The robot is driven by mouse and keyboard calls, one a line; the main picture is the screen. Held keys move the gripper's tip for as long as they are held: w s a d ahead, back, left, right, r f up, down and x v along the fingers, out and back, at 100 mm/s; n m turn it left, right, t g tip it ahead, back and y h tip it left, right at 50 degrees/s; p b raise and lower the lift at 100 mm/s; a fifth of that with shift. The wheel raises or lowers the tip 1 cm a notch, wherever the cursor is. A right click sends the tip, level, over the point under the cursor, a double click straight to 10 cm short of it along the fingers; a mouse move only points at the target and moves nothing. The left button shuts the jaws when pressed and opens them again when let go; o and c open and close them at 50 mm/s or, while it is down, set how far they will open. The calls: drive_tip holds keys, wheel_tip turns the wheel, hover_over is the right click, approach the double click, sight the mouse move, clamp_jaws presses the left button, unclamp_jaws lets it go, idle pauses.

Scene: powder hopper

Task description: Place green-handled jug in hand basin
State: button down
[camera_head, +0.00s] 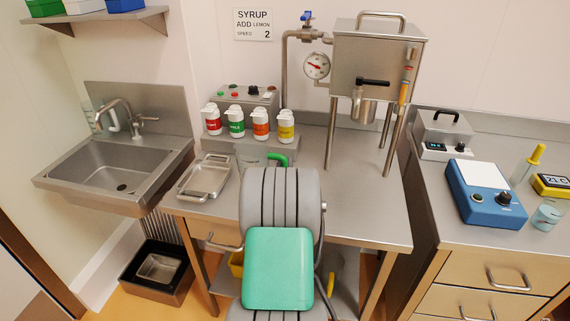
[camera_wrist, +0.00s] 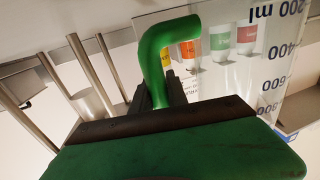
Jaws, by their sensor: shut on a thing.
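The green-handled jug is a clear measuring jug (camera_wrist: 245,60) with dark blue volume marks, seen large in the wrist view. Its green handle (camera_wrist: 155,55) runs between the fingers of my gripper (camera_wrist: 158,92), which is shut on it. In the head view the green handle (camera_head: 279,159) and part of the clear jug (camera_head: 250,156) show just beyond my arm, over the steel table; my arm hides the gripper there. I cannot tell whether the jug touches the table. The hand basin (camera_head: 118,167) is a steel sink on the left wall, with an empty bowl and a tap (camera_head: 117,113).
A steel tray (camera_head: 206,178) lies on the table between jug and basin. Several colored syrup bottles (camera_head: 237,124) stand behind the jug. A steel hopper (camera_head: 376,65) on legs stands at the right. A blue device (camera_head: 484,190) sits on the right counter. The table's right front is clear.

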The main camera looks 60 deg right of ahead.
drive_tip(key=shift+f, duration=0.1)
drive_tip(key=c, duration=1.8)
unclamp_jaws()
drive_tip(key=shift+f, duration=0.1)
drive_tip(key=o, duration=0.5)
